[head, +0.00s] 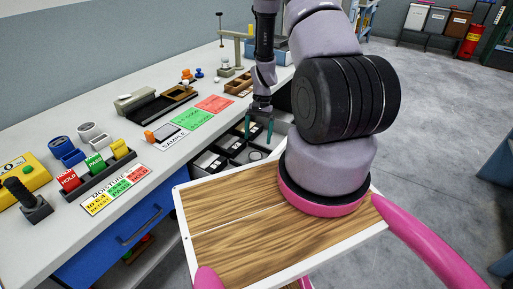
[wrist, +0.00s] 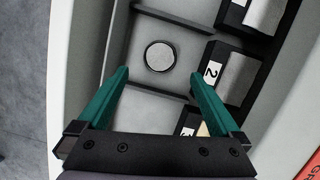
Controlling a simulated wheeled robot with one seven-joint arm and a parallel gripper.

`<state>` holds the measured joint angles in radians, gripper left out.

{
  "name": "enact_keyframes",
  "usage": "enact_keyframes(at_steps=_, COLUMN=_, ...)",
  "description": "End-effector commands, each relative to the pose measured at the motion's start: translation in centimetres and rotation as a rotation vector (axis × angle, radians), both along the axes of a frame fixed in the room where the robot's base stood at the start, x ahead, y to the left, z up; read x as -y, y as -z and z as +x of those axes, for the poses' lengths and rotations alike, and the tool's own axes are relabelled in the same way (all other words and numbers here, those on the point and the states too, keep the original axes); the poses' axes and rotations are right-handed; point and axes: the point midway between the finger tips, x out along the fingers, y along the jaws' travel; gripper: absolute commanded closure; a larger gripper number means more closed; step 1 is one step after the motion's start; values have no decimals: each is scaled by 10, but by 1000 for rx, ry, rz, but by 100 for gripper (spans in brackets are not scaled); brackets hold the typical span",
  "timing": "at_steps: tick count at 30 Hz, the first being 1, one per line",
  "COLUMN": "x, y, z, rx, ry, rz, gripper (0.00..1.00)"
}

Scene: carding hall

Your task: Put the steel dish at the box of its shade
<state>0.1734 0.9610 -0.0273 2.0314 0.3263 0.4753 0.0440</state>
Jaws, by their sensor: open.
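A small round steel dish (wrist: 160,56) lies in a bare compartment of a grey divided drawer in the wrist view. It shows faintly in the head view (head: 256,155). Black boxes stand beside it: one marked 2 (wrist: 212,72) holds a mid-grey face, one at the top (wrist: 235,13) holds a lighter grey face, and one marked 3 (wrist: 188,131) is mostly hidden by my finger and shows a cream patch. My gripper (wrist: 159,76) is open above the drawer. Its teal fingers point down on either side of the dish in the wrist view, apart from it.
The drawer (wrist: 92,60) has raised walls and thin dividers. The bench (head: 120,115) beside it carries a sample mat with green and red fields (head: 192,120), a black tray (head: 155,108), colored blocks and a yellow device (head: 20,178). Open floor lies right.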

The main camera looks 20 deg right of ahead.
Motion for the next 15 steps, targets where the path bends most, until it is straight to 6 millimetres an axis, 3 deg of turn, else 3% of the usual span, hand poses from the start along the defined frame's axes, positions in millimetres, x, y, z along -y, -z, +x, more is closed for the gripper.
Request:
enact_keyframes(at_steps=6, x=6, y=-31, z=6, rx=1, ry=0, rz=-1, gripper=0)
enact_keyframes(at_steps=15, x=7, y=-41, z=8, rx=2, ry=-2, rz=0, gripper=0)
